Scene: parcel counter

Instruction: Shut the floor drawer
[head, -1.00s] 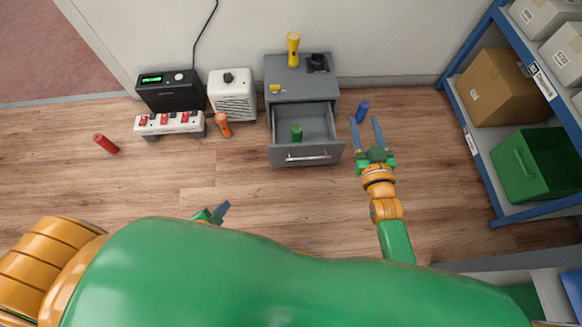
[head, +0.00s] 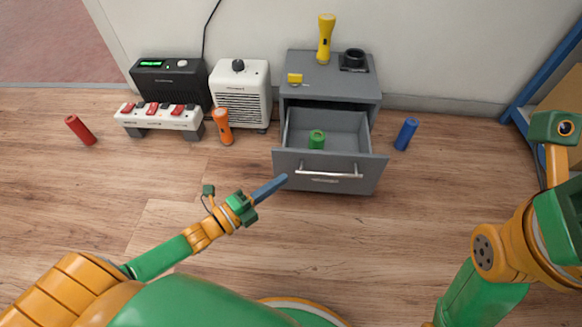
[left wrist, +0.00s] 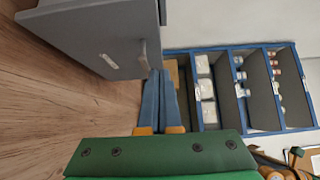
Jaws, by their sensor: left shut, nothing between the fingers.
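The grey floor drawer (head: 330,172) is pulled out of its small cabinet (head: 330,90) against the wall. In the left wrist view the fingers (left wrist: 160,80) are together beside the grey drawer front (left wrist: 105,40). My right arm shows at the right of the head view, but its fingers are not visible.
Floor in front is clear.

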